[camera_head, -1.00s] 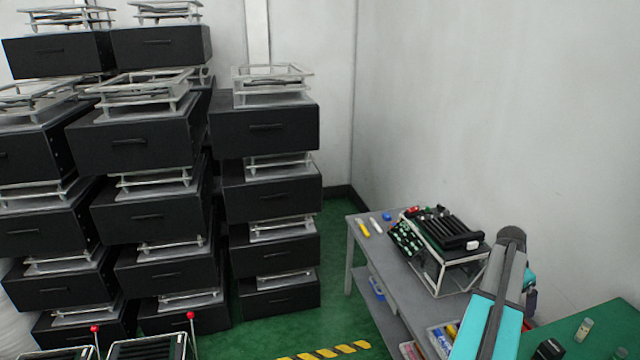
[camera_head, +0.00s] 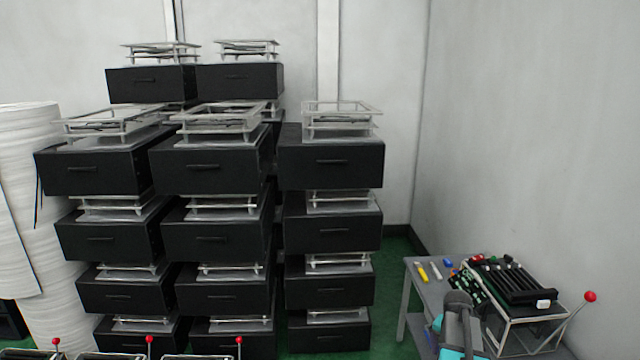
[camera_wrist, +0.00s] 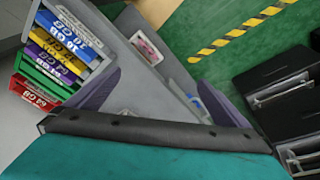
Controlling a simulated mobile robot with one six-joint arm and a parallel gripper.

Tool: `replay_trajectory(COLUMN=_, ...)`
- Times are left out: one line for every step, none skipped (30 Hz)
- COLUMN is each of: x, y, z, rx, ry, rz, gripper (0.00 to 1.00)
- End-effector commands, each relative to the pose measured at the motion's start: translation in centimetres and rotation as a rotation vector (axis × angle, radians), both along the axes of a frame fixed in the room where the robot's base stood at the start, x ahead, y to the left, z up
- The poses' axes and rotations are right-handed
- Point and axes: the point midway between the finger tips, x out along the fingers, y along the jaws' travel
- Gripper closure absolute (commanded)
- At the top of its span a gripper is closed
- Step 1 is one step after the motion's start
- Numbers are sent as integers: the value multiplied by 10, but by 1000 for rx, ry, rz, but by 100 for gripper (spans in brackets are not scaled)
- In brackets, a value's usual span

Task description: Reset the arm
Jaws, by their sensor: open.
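My arm (camera_head: 459,325), teal and grey, shows at the lower right of the head view, in front of the grey table. In the wrist view, two purple-grey fingers of my gripper (camera_wrist: 158,82) stand wide apart on either side of a grey surface. The gripper is open, with nothing seen between the fingers. The teal body with a dark edge across the bottom of the wrist view is mine. My fingertips are not clearly seen in the head view.
A grey table (camera_head: 415,297) holds a rack of dark modules (camera_head: 515,280). A red-knobbed lever (camera_head: 590,297) stands beside it. Black boxes (camera_head: 330,165) are stacked left of centre. More red-knobbed levers (camera_head: 239,342) line the bottom edge. Labelled boxes (camera_wrist: 62,47) appear left in the wrist view.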

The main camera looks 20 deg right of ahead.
Motion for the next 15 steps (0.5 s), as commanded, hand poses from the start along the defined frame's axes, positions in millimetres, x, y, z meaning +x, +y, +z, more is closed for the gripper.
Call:
replay_trajectory(x=7, y=22, z=-5, rx=9, ry=6, rz=45, gripper=0)
replay_trajectory(x=12, y=33, z=-8, rx=14, ry=10, rz=72, gripper=0)
replay_trajectory(x=17, y=47, z=-12, rx=21, ry=14, rz=105, gripper=0)
replay_trajectory(x=21, y=58, z=-14, rx=25, ry=18, rz=131, gripper=0)
replay_trajectory(x=24, y=69, z=-16, rx=30, ry=21, rz=156, gripper=0)
replay_trajectory(x=29, y=84, z=-20, rx=36, ry=25, rz=189, gripper=0)
replay_trajectory(x=32, y=95, z=-22, rx=40, ry=29, rz=215, gripper=0)
replay_trajectory(x=34, y=105, z=-25, rx=45, ry=32, rz=240, gripper=0)
replay_trajectory(x=38, y=120, z=-28, rx=51, ry=38, rz=274, gripper=0)
replay_trajectory(x=40, y=131, z=-31, rx=56, ry=41, rz=300, gripper=0)
replay_trajectory(x=42, y=142, z=-33, rx=60, ry=44, rz=325, gripper=0)
replay_trajectory(x=45, y=156, z=-36, rx=65, ry=49, rz=358, gripper=0)
replay_trajectory(x=46, y=167, z=-38, rx=70, ry=52, rz=384, gripper=0)
replay_trajectory(x=48, y=178, z=-40, rx=74, ry=56, rz=409, gripper=0)
replay_trajectory(x=49, y=192, z=-44, rx=80, ry=61, rz=443, gripper=0)
